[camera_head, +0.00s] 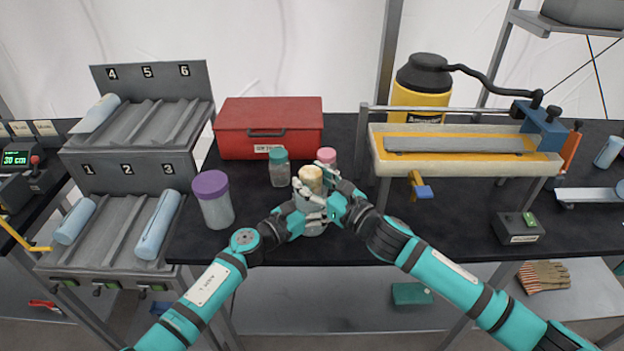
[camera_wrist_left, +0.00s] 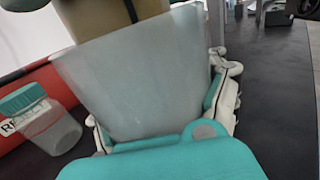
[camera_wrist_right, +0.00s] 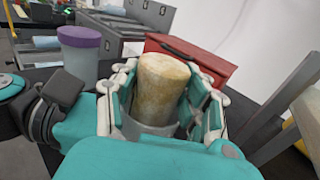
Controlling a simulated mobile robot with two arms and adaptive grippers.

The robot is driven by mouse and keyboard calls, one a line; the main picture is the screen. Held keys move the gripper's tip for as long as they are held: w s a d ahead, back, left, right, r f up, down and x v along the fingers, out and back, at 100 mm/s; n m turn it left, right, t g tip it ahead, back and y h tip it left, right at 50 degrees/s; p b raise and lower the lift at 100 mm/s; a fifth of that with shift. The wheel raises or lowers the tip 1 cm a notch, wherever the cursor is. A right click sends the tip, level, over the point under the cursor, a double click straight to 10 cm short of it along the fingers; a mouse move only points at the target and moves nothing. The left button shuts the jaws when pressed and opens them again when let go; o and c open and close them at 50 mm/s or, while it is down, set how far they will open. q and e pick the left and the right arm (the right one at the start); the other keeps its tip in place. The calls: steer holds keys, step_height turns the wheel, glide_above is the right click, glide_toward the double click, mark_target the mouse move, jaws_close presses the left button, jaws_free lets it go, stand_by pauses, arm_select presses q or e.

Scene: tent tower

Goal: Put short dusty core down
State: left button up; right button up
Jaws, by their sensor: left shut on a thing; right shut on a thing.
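The short dusty core (camera_head: 311,177) is a beige, mottled cylinder standing upright above the black bench. My right gripper (camera_head: 322,194) is shut on it; in the right wrist view the fingers flank the core (camera_wrist_right: 160,88). A grey, cloudy cup (camera_head: 312,229) is directly below the core, and my left gripper (camera_head: 299,218) is shut on it. The cup fills the left wrist view (camera_wrist_left: 140,80). In the right wrist view, the core's lower end appears to be inside the cup's rim (camera_wrist_right: 150,128). How deep it sits is hidden.
A purple-lidded jar (camera_head: 214,203) stands to the left. A teal-lidded jar (camera_head: 279,170) and a pink-lidded jar (camera_head: 327,157) stand close behind, before a red box (camera_head: 268,130). Numbered racks (camera_head: 128,180) are at left, a cutting trough (camera_head: 460,160) at right.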

steer(key=shift+f, duration=0.2)
arm_select(q)
steer(key=shift+r, duration=0.1)
arm_select(e)
steer(key=shift+s+f, duration=0.1)
steer(key=shift+f, duration=0.4)
steer(key=o, duration=1)
steer(key=shift+f, duration=0.1)
steer(key=o, duration=0.3)
steer(key=shift+f, duration=0.15)
steer(key=shift+d, duration=0.1)
arm_select(q)
steer(key=shift+r, duration=0.1)
arm_select(e)
steer(key=shift+r, duration=0.45)
steer(key=r+v, duration=0.1)
steer(key=v, duration=1)
steer(key=shift+s+d, duration=0.25)
steer(key=shift+s, duration=0.05)
